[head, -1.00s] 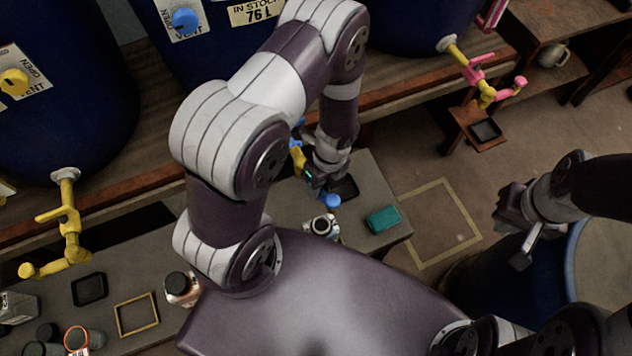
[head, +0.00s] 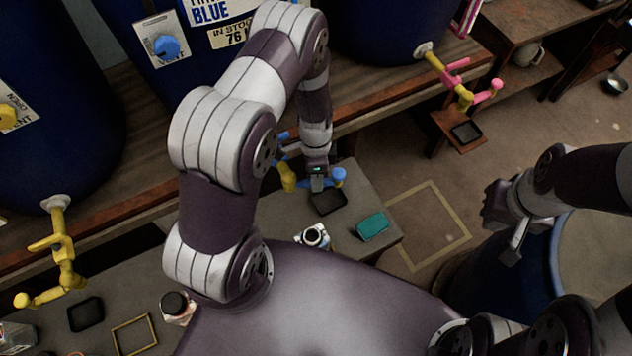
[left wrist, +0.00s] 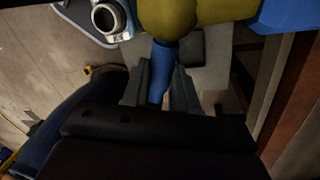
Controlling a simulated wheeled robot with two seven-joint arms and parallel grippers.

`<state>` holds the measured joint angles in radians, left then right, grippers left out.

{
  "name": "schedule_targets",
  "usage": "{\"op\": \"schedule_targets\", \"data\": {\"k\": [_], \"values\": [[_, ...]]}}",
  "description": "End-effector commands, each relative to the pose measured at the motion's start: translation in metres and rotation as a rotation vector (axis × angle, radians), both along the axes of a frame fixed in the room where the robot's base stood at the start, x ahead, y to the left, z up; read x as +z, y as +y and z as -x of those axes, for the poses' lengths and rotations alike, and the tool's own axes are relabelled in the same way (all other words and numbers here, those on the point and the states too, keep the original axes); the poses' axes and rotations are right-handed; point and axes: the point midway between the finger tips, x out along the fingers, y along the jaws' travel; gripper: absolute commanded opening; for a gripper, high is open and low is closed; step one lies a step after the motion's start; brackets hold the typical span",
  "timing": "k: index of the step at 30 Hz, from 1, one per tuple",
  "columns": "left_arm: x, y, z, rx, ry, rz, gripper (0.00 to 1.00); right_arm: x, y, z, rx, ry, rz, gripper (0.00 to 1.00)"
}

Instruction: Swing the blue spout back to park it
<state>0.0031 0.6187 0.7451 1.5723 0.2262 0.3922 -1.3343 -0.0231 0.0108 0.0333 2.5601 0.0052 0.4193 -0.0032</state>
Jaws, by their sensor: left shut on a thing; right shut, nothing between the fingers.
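The blue spout (head: 338,175) extends to the right from a yellow tap body (head: 288,178) on the middle vat, its tip beside the far edge of a black tray (head: 328,201). My left gripper (head: 318,184) is shut on the spout, between the tap body and the tip. In the left wrist view the blue spout (left wrist: 162,72) passes between the two grey fingers, below the yellow tap body (left wrist: 168,18). My right gripper (head: 500,222) is shut and empty, at the right above a blue barrel.
A camera-like silver item (head: 313,236) and a teal block (head: 373,226) lie on the grey bench near the tray. A yellow floor square (head: 432,225) is empty. A yellow tap (head: 62,250) hangs left; a pink-and-yellow tap (head: 462,88) hangs right. The blue barrel (head: 520,285) stands front right.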

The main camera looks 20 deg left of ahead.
Motion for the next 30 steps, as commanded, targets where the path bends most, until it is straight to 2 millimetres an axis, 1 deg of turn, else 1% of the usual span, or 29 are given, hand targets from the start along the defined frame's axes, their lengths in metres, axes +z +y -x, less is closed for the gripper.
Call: {"op": "schedule_targets", "data": {"k": [6,12,19,30], "values": [[0.0,0.006,-0.009,0.146,-0.004,-0.001,0.0,-0.005,0.0,0.0,0.0,0.0,0.0,0.0],[0.0,0.01,-0.014,0.235,-0.003,0.0,0.0,-0.007,0.0,0.0,0.0,0.0,0.0,0.0],[0.001,0.012,-0.016,0.284,-0.003,0.0,0.0,-0.008,0.0,0.0,0.0,0.0,0.0,0.0],[0.001,0.012,-0.016,0.291,-0.003,0.0,0.0,-0.008,0.0,0.0,0.0,0.0,0.0,0.0]]}}
